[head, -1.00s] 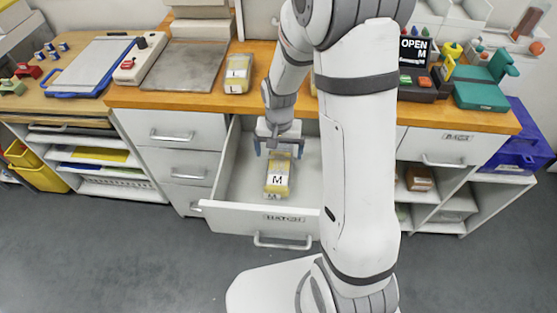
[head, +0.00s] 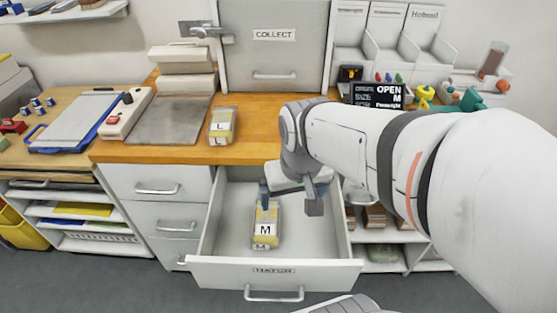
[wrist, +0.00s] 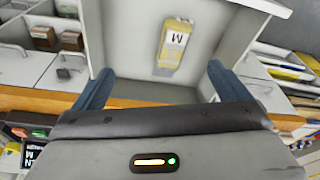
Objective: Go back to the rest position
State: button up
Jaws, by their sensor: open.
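My gripper (head: 292,194) is open and empty above the open drawer (head: 318,262) in the head view. In the wrist view its two blue fingers (wrist: 158,88) stand wide apart with nothing between them. A yellow pack labelled M (head: 266,228) lies in the drawer, left of the middle, apart from the fingers. The pack also shows in the wrist view (wrist: 172,48), beyond the fingertips. My arm hides the right part of the worktop.
A yellow pack labelled L (head: 222,126) stands on the wooden worktop (head: 262,130). A grey cabinet marked COLLECT (head: 274,50) is behind it. Grey floor is clear at the lower left.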

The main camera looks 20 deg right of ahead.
jog(key=shift+s+r, duration=0.2)
jog(key=shift+s, duration=0.3)
jog(key=shift+s+r, duration=0.15)
jog(key=shift+s, duration=0.3)
jog(key=shift+c, duration=0.2)
dwell(1.1)
